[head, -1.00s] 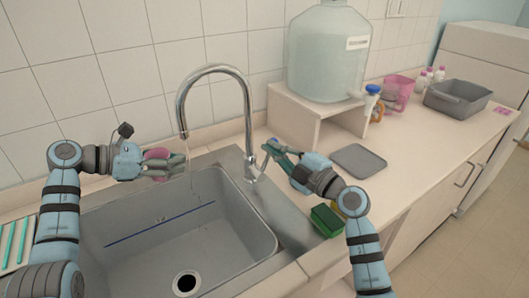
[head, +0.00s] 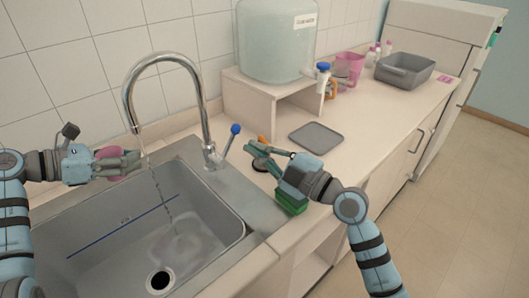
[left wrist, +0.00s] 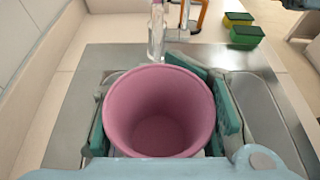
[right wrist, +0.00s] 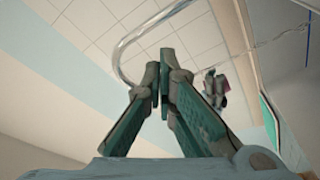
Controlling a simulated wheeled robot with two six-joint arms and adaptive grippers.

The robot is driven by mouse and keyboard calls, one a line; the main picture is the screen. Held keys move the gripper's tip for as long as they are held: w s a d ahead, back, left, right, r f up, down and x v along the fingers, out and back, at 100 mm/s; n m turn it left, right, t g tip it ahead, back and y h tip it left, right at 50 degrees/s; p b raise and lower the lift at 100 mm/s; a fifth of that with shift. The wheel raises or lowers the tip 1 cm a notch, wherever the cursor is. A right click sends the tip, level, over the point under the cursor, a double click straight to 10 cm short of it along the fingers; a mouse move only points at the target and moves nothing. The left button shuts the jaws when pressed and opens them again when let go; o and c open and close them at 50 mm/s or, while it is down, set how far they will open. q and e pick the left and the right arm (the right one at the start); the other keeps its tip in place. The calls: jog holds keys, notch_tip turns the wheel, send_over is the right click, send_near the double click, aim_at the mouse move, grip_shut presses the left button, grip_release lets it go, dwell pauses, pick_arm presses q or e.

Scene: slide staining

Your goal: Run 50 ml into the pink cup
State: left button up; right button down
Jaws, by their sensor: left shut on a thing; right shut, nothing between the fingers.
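My left gripper (head: 128,160) is shut on the pink cup (head: 108,154), holding it upright at the sink's left. In the left wrist view, the cup (left wrist: 160,115) is seen from above, with no clear water level inside. A water stream (head: 160,190) runs from the faucet spout (head: 136,128) into the sink. In the left wrist view the stream (left wrist: 157,35) appears past the far rim; I cannot tell whether any enters the cup. The blue-tipped faucet lever (head: 228,140) leans right. My right gripper (head: 258,156) is shut, empty, right of the lever and apart from it.
The grey sink (head: 225,205) has a blue line on its wall. A green sponge (head: 290,205) lies under my right gripper. A large water container (head: 275,45) stands on a wooden stand (head: 245,92). A grey tray (head: 316,138), pink jug (head: 349,66) and grey tub (head: 405,72) are farther right.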

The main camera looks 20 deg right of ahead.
pick_arm(q)
jog(key=shift+d, duration=0.15)
jog(key=shift+w+d, duration=0.1)
jog(key=shift+d, duration=0.15)
jog(key=shift+c, duration=0.4)
jog(key=w+d, duration=0.2)
jog(key=d, duration=0.3)
jog(key=shift+w+d, duration=0.3)
jog(key=shift+w, duration=0.1)
pick_arm(e)
jog(key=shift+v, duration=1.2)
pick_arm(q)
jog(key=shift+a, duration=0.1)
jog(key=shift+o, duration=0.2)
jog(key=s+a, duration=0.3)
jog(key=a, duration=0.3)
jog(key=shift+a, duration=0.15)
jog(key=shift+c, duration=0.2)
pick_arm(e)
jog(key=shift+w, duration=0.1)
